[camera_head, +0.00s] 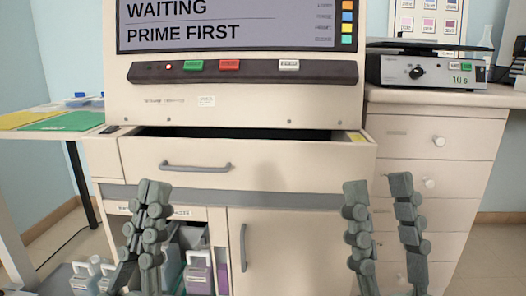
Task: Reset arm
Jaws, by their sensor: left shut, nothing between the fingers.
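My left gripper (148,190) is in the lower left of the head view, its fingers together and empty, in front of the staining machine's lower cabinet. My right gripper (378,187) is at the lower right, its two fingers wide apart with nothing between them. Both grippers point upward and look clear of the furniture. The staining machine (235,107) stands behind them.
A button panel (258,74) has a lit red light, green, red and white buttons. Several bottles (198,275) stand in the open lower cabinet. A hotplate-like device (425,72) sits on the right counter (450,97). Green and yellow mats (65,122) lie on the left table.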

